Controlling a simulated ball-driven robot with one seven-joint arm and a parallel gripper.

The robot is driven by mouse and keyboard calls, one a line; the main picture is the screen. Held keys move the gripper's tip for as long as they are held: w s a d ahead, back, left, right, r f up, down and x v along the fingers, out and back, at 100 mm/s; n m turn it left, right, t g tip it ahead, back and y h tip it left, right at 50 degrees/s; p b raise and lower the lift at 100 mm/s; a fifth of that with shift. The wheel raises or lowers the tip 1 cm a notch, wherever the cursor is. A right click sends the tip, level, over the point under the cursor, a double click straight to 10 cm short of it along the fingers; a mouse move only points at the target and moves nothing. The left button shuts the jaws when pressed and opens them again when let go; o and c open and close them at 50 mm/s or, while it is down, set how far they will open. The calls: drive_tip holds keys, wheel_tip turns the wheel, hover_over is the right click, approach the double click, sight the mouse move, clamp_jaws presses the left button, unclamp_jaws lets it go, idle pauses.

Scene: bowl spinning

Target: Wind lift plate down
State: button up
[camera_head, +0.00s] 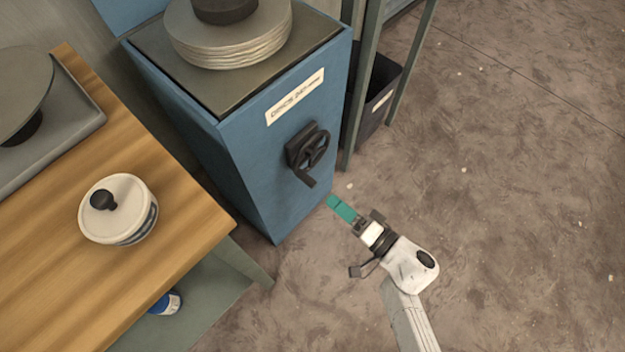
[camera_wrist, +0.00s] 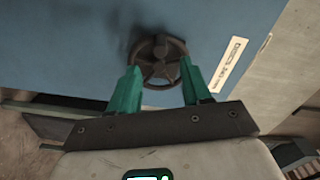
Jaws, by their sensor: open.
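A blue cabinet (camera_head: 200,140) carries a dark lift plate (camera_head: 200,85) on top, with a stack of pale discs (camera_head: 228,45) on it. A black handwheel (camera_head: 309,150) with a crank handle sits on the cabinet's front, below a white label. My gripper (camera_head: 340,208) is below and to the right of the wheel, apart from it. In the wrist view, the handwheel (camera_wrist: 158,60) lies ahead, between my two green fingers (camera_wrist: 158,88). The fingers are open with nothing in them. The wheel's lower part is partly hidden near the left finger.
A wooden table (camera_head: 190,225) on the left holds a white lidded pot (camera_head: 118,210) and a grey tray (camera_head: 85,120). A blue-and-white can (camera_head: 167,303) is below the table. A dark bin (camera_head: 378,105) stands beyond the cabinet.

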sight(315, 186)
drive_tip(key=b+x, duration=0.2)
drive_tip(key=x, duration=0.7)
drive_tip(key=shift+w+a, duration=0.2)
drive_tip(key=shift+c, duration=0.4)
clamp_jaws()
